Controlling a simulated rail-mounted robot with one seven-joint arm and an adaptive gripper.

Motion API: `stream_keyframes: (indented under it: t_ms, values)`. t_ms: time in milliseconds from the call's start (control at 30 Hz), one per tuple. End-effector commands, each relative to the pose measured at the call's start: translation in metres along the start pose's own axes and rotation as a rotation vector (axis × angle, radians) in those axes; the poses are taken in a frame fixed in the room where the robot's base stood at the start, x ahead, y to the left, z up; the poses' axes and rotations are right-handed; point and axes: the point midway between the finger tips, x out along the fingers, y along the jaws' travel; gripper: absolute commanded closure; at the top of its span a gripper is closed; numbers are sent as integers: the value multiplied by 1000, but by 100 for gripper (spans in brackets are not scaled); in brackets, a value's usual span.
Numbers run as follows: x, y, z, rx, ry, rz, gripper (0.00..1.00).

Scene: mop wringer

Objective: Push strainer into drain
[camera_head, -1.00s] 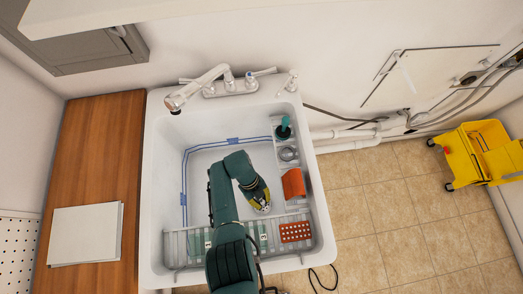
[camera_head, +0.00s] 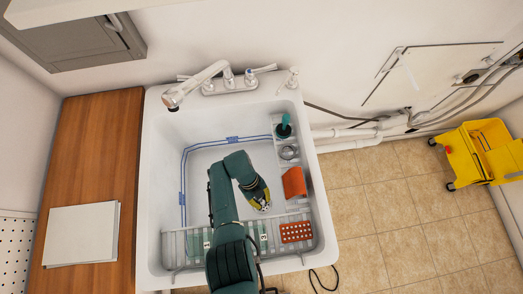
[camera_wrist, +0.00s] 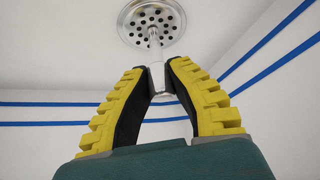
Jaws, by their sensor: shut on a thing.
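The strainer (camera_wrist: 152,18) is a round, shiny metal disc with dark holes and a thin stem, at the top of the wrist view. My gripper (camera_wrist: 157,78) has its yellow-and-black fingers closed around the lower end of the stem. In the head view my gripper (camera_head: 263,204) is low inside the white sink (camera_head: 155,215), right of the basin's middle. The drain does not show; whether the strainer sits in it or above it I cannot tell.
A ledge along the sink's right side holds a teal-handled item (camera_head: 283,127), a round metal item (camera_head: 289,153) and an orange item (camera_head: 294,183). A red perforated block (camera_head: 296,232) lies on the clear front rack (camera_head: 180,244). The faucet (camera_head: 195,85) reaches over the back left.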

Motion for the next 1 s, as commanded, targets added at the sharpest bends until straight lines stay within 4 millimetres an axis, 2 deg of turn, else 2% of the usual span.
stream_keyframes:
  t_ms: [167, 200, 333, 667, 767, 1000]
  values:
    - [2, 0, 0, 0, 0, 0, 100]
    - [2, 0, 1, 0, 0, 0, 79]
    - [1, 0, 0, 0, 0, 0, 56]
    - [-2, 0, 1, 0, -1, -1, 56]
    - [-16, -1, 2, 0, -5, -2, 56]
    - [-76, 0, 2, -1, -6, -2, 56]
